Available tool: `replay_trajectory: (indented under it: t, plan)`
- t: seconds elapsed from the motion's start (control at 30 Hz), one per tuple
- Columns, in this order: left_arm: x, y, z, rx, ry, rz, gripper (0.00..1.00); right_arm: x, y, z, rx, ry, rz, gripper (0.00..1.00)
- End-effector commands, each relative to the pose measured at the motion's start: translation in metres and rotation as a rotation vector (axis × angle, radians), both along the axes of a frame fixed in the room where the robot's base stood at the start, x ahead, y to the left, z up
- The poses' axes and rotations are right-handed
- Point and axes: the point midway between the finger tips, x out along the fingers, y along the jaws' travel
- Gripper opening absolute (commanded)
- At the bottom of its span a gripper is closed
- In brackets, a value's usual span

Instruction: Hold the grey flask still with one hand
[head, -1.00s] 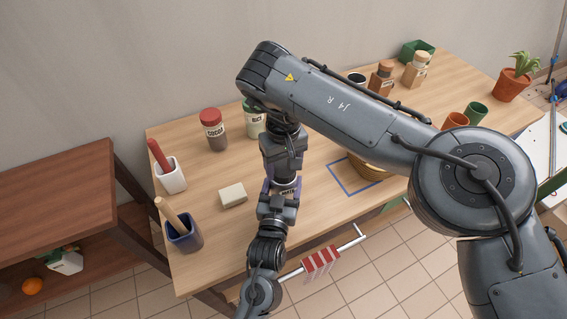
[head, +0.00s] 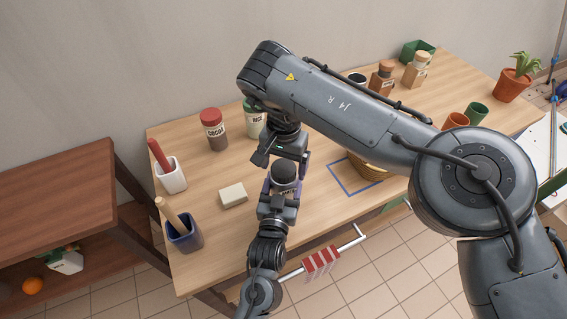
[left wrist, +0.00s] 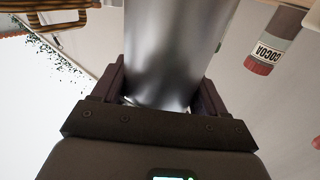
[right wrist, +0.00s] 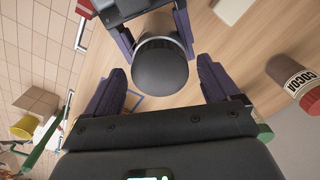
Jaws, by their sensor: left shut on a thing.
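The grey flask (head: 284,172) is upright in front of me, with its dark round top showing. My left gripper (head: 281,190) is shut on its body, one finger on each side. The shiny grey body also shows between the left fingers in the left wrist view (left wrist: 168,55). My right gripper (head: 283,154) is just above the flask, apart from it. In the right wrist view its fingers are spread and empty, with the flask's dark top (right wrist: 160,66) beyond them. The flask's base is hidden, so I cannot tell whether it touches the table.
On the wooden table (head: 210,262) are a cocoa jar (head: 214,130), a rice jar (head: 254,120), a pale block (head: 233,195), a blue holder (head: 185,234) and a white holder (head: 171,175). A basket (head: 367,168) stands to the right, partly behind my right arm. A striped cloth (head: 320,262) hangs at the front.

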Motion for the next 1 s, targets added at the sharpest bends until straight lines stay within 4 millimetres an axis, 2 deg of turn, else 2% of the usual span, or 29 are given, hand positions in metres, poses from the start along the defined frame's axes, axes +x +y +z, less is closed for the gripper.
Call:
replay_trajectory:
  t: [0.27, 0.6, 0.7, 1.0]
  plan:
    - [0.000, 0.000, -0.001, 0.003, 0.003, 0.000, 0.00, 0.000, 0.000, 0.002, -0.001, 0.001, 0.002, 0.89]
    - [0.000, 0.000, -0.002, 0.003, 0.003, 0.000, 0.00, 0.000, 0.001, 0.038, -0.001, -0.001, 0.002, 0.89]
    - [0.000, 0.000, -0.002, 0.003, 0.003, 0.000, 0.00, -0.001, 0.000, 0.043, -0.002, 0.002, 0.002, 0.89]
    - [0.000, 0.000, -0.002, 0.003, 0.003, 0.001, 0.00, -0.001, 0.000, 0.044, 0.000, 0.002, 0.002, 0.87]
